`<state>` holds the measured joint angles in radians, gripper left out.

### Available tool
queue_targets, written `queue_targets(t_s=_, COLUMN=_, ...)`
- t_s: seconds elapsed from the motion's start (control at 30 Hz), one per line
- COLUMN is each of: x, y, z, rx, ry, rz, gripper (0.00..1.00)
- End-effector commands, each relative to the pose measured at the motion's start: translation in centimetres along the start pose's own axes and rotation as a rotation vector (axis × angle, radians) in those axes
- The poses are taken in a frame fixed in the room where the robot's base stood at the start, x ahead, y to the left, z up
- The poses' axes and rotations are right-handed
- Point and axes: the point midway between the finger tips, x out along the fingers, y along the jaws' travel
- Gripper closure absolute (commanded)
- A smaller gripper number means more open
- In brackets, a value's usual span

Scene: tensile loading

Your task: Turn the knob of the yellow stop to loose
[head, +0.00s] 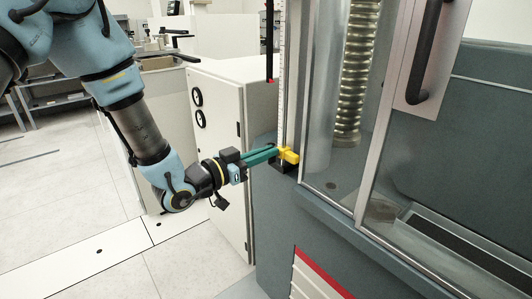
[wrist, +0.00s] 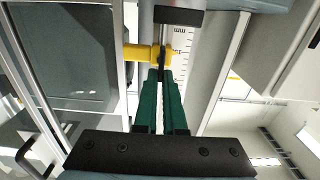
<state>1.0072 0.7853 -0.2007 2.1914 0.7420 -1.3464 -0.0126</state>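The yellow stop (head: 289,154) sits on the upright scale rail at the left edge of the machine's glass front. In the wrist view the yellow stop (wrist: 140,52) reaches in from the left, just beyond my fingertips. My gripper (head: 273,152) reaches in from the left with its green fingers level, tips at the stop. In the wrist view the fingers of my gripper (wrist: 160,74) lie close together with a narrow gap between them. A dark part shows at the tips; whether they clamp the knob is unclear. The knob is mostly hidden by the fingers, so its setting does not show.
A black block (head: 285,168) sits on the rail just under the stop. A dark rod with a red tip (head: 270,80) hangs above. A white cabinet (head: 222,130) stands behind my gripper. A door with a black handle (head: 425,50) is at the right.

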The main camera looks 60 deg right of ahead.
Motion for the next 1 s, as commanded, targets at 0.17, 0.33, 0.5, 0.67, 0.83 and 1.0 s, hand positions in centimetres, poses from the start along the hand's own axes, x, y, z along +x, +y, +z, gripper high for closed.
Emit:
queue_targets(t_s=0.17, x=-0.01, y=0.01, z=-0.01, rx=0.000, ry=0.000, rz=0.000, gripper=1.00)
queue_targets(t_s=0.33, x=-0.01, y=0.02, z=-0.01, rx=0.000, ry=0.000, rz=0.000, gripper=1.00)
queue_targets(t_s=0.5, x=-0.01, y=0.01, z=-0.02, rx=-0.001, ry=0.000, rz=0.000, gripper=1.00)
queue_targets(t_s=0.67, x=-0.03, y=-0.05, z=-0.02, rx=-0.017, ry=0.000, rz=0.000, gripper=1.00)
queue_targets(t_s=0.83, x=-0.05, y=-0.22, z=-0.02, rx=-0.078, ry=0.001, rz=-0.002, gripper=1.00)
queue_targets(t_s=1.0, x=-0.07, y=-0.49, z=-0.02, rx=-0.193, ry=0.001, rz=-0.003, gripper=1.00)
